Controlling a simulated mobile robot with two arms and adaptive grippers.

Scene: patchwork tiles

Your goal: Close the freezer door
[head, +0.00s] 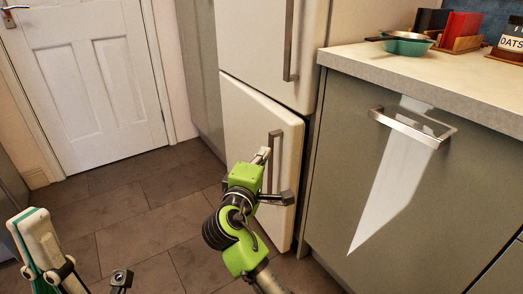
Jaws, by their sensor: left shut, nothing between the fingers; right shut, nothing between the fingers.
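The white freezer door (245,115) is the lower door of the fridge-freezer in the head view. It stands slightly ajar, its right edge out of line with the upper door, with a dark gap beside it. Its vertical metal handle (271,180) is on the right part of the door, partly hidden by my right gripper. My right gripper (264,154) is shut and empty, its fingertips in front of the handle's upper part; I cannot tell if they touch. My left gripper (36,216) is shut and empty at the lower left, away from the door.
The upper fridge door (255,45) looks shut. A grey-green cabinet (345,165) with a countertop (425,78) stands close on the right. A green bowl (408,46) sits on the counter. Dark tiled floor (150,200) is clear towards the white room door (90,90).

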